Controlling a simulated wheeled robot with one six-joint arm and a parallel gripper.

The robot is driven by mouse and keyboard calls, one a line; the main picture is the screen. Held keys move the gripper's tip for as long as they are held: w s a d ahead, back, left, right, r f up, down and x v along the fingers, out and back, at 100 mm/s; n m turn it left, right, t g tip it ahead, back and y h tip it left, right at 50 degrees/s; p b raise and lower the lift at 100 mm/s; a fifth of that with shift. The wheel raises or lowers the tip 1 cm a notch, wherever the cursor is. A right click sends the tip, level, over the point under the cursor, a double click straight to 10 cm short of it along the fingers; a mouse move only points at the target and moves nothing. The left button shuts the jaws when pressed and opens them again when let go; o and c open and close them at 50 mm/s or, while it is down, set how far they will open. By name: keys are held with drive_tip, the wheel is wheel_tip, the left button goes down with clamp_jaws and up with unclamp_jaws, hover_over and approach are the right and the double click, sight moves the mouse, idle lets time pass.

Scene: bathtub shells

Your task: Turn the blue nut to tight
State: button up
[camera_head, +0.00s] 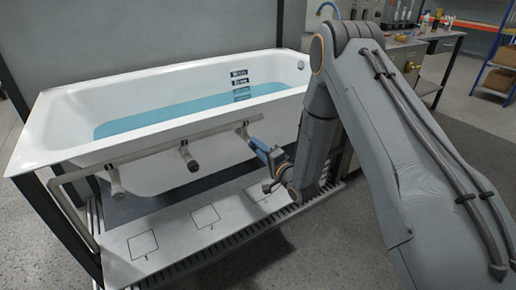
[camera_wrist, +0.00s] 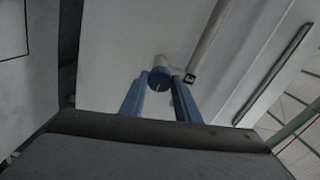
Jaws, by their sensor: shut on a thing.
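The blue nut (camera_wrist: 160,80) is a short round piece in the wrist view, with a dark mark on its face. It sits at the end of a pale pipe stub. My gripper (camera_wrist: 161,84) has its two blue fingers on either side of the nut, shut on it. In the head view my gripper (camera_head: 257,146) is at the rightmost stub of the pale pipe (camera_head: 150,153) along the tub's front. The nut is hard to tell from the blue fingers there. Whether it is tight cannot be seen.
A white bathtub (camera_head: 60,120) with blue water stands behind the pipe. Two more stubs, the middle one (camera_head: 187,160) and the left one (camera_head: 115,188), hang from the pipe. A pale ledge (camera_head: 175,225) with outlined squares lies below. A cluttered bench (camera_head: 405,48) stands behind my arm.

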drive_tip(key=shift+d, duration=0.1)
drive_tip(key=o, duration=1)
drive_tip(key=shift+o, duration=0.2)
drive_tip(key=v, duration=0.7)
drive_tip(key=shift+s+d, duration=0.15)
drive_tip(key=shift+s, duration=0.15)
